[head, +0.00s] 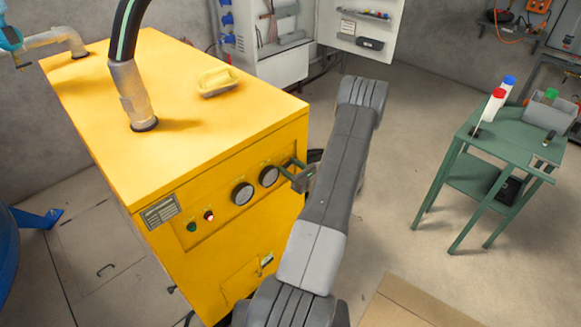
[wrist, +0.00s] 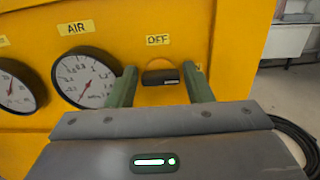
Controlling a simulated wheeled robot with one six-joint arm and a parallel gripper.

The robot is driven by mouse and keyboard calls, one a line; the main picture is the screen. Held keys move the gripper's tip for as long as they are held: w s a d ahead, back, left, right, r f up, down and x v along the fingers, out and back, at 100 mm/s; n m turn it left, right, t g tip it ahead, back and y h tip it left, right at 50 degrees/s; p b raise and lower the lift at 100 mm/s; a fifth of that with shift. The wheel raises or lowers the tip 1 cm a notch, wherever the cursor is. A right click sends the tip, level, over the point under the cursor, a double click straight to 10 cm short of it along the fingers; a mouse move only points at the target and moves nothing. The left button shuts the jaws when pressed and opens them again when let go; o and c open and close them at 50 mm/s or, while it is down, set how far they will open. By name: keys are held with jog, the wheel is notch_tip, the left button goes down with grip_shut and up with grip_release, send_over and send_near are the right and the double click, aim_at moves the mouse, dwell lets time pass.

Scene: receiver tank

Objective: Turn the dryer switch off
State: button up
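The dryer is a large yellow box (head: 180,120). In the wrist view its front panel (wrist: 120,25) carries a dark rotary switch (wrist: 158,77). The switch's handle lies level, with a small light mark toward its right end. An "OFF" label (wrist: 158,40) sits above it. Another label, partly hidden by the right finger, sits to its right. My gripper (wrist: 161,86) is open, its two green fingers on the left and right of the switch with gaps showing. I cannot tell how deep they reach.
Two round gauges (head: 243,193) and a lit lamp (head: 209,215) are left of the switch.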

jog(key=c, duration=0.6)
